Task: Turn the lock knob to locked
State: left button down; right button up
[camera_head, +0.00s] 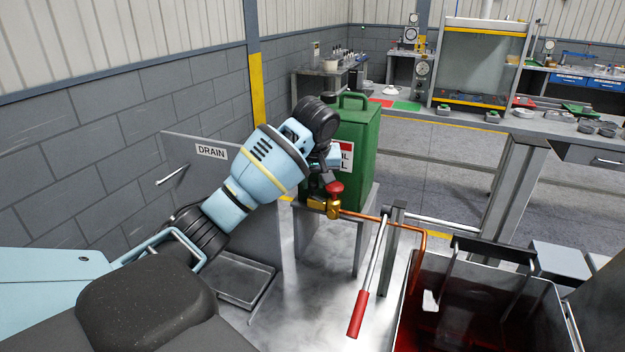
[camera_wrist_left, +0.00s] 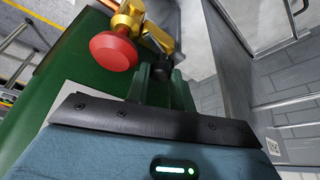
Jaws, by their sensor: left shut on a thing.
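A brass valve (camera_head: 333,208) with a red knob (camera_head: 335,187) sits low on the front of a green oil can (camera_head: 357,145). In the left wrist view the red knob (camera_wrist_left: 113,50) and brass body (camera_wrist_left: 128,20) show, with a small black knob (camera_wrist_left: 163,66) beside them, which I take to be the lock knob. My left gripper (camera_head: 320,190) reaches the valve from the left. Its fingertips (camera_wrist_left: 163,76) are shut on the black knob, apart from the red one. Whether the lock knob is at locked cannot be read. My right gripper is out of view.
The can stands on a grey metal stand (camera_head: 345,227). A copper pipe (camera_head: 420,262) runs right from the valve. A red-handled lever (camera_head: 358,312) stands in front, beside a tank (camera_head: 480,300) of dark red liquid. A panel marked DRAIN (camera_head: 211,152) is at left.

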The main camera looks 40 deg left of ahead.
pick_arm(q)
jog(key=shift+w+r+n+g+y, duration=0.15)
jog(key=shift+n+g+y, duration=0.15)
jog(key=shift+n, duration=0.8)
jog(key=c, duration=1.2)
grip_release()
jog(key=shift+c, duration=0.2)
jog(key=shift+d+r, duration=0.25)
jog(key=shift+r, duration=0.6)
jog(key=v, duration=0.6)
jog(key=shift+s+d+f, duration=0.1)
jog(key=shift+s+f, duration=0.05)
jog(key=shift+s, duration=0.1)
